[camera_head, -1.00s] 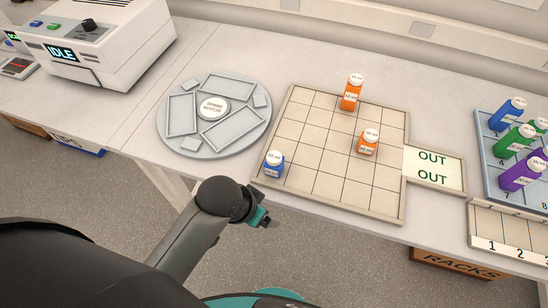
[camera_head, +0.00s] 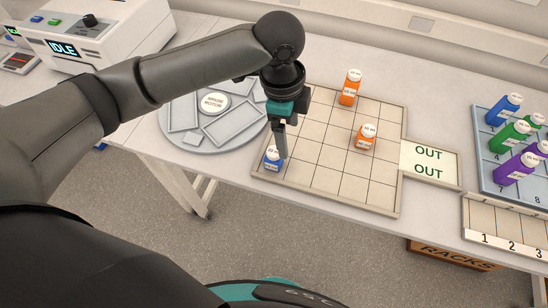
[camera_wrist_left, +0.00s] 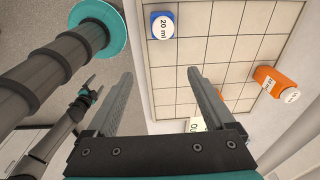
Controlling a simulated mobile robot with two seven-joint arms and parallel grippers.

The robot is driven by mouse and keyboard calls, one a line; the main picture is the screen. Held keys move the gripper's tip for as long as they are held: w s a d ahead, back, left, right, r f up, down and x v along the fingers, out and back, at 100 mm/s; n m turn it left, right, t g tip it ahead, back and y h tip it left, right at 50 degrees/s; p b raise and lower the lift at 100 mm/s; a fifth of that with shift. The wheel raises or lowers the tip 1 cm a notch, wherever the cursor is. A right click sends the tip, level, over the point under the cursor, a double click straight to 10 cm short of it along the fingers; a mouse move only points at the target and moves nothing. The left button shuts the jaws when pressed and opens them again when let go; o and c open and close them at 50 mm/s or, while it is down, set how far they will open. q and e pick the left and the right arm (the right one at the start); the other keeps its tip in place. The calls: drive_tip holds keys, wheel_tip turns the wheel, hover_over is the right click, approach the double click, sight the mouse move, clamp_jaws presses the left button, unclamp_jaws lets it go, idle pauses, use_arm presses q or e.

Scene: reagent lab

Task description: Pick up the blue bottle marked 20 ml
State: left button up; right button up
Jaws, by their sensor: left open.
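The blue bottle (camera_head: 272,162) stands upright with a white cap at the near left corner of the grid board. In the left wrist view the blue bottle (camera_wrist_left: 155,35) shows from above, its cap reading 20 ml. My left gripper (camera_head: 281,154) points down at the board, its fingers just right of the bottle and partly overlapping it in the head view. In the left wrist view my left gripper (camera_wrist_left: 160,75) has its fingers wide apart with nothing between them; the bottle lies beyond the fingertips. What seems to be my right gripper (camera_wrist_left: 88,93) shows small at the left there.
The grid board (camera_head: 330,182) also holds a tall orange bottle (camera_head: 349,90) and a shorter orange bottle (camera_head: 365,139). A round grey tray (camera_head: 184,140) lies left, under my arm. A blue rack (camera_head: 494,181) with several bottles stands right. An OUT panel (camera_head: 430,163) adjoins the board.

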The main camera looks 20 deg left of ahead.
sight(274, 151)
use_arm(q)
drive_tip(key=w+a+r+y, duration=0.1)
drive_tip(key=a+r, duration=0.1)
drive_tip(key=a, duration=0.2)
drive_tip(key=shift+m, duration=0.3)
drive_tip(key=f, duration=0.9)
drive_tip(key=f+b, duration=0.1)
drive_tip(key=f, duration=0.4)
drive_tip(key=shift+w+d+f, duration=0.15)
drive_tip(key=shift+d+f, duration=0.15)
drive_tip(key=shift+f, duration=0.05)
drive_tip(key=shift+c, duration=0.2)
clamp_jaws()
